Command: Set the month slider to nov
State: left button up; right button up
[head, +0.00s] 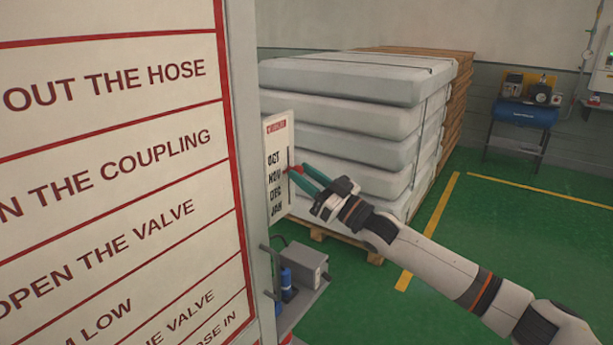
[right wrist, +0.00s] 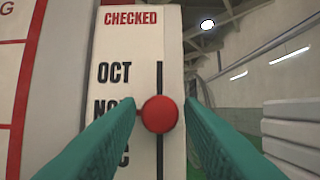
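The month slider is a white panel (head: 279,145) with a red "CHECKED" header, beside the large instruction board. It lists OCT, NOV, DEC and JAN beside a dark vertical slot (right wrist: 159,75). Its round red knob (right wrist: 160,114) stands on the slot, about level with NOV in the right wrist view. My right gripper (head: 303,176) is at the panel, its green fingers on either side of the knob. Narrow gaps seem to show beside the knob, so the gripper looks open around it. The fingers partly hide NOV and DEC in the right wrist view. My left gripper is out of view.
The instruction board (head: 120,170) with red lines fills the left. Strapped white mattresses (head: 350,125) are stacked on a wooden pallet behind the panel. A grey box (head: 298,265) sits low below it. A blue compressor (head: 525,113) stands at the back right. Green floor lies open at right.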

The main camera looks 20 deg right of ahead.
jog(key=shift+o, duration=0.9)
jog(key=shift+s+d+f, duration=0.15)
jog(key=shift+f, duration=0.05)
jog(key=b+v, duration=0.5)
jog(key=v, duration=0.6)
jog(key=shift+s, duration=0.2)
jog(key=shift+d, duration=0.15)
